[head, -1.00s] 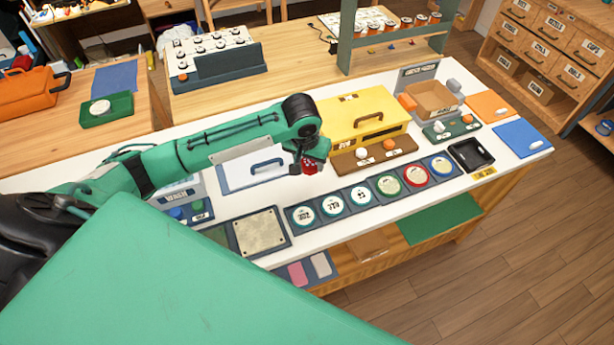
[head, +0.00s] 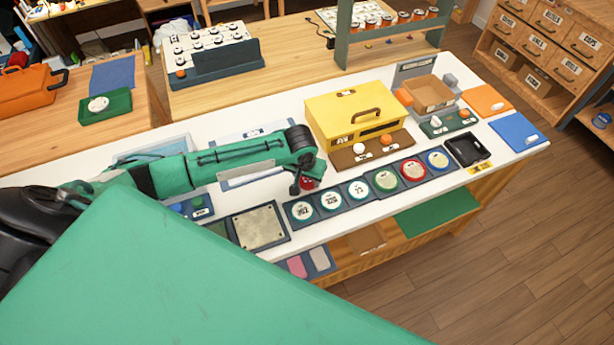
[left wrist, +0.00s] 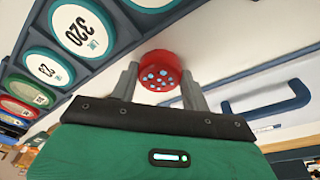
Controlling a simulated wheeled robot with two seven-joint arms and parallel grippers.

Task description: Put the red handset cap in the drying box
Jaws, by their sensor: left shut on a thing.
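My left gripper (head: 303,188) is shut on the red handset cap (head: 308,183), held above the white bench just left of the yellow box. In the left wrist view the round red cap (left wrist: 158,73), with several pale blue dots on its face, sits between the two grey fingers of the left gripper (left wrist: 160,88). The yellow box (head: 350,112) has a brown handle on top and a dark slot in its front. Its front label is too small to read, so I cannot confirm it is the drying box. My right gripper is not in view.
A brown panel with two knobs (head: 372,150) lies before the yellow box. A row of round number dials (head: 386,180) runs along the bench front, beside a square metal plate (head: 259,228). A black tray (head: 468,150) stands right.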

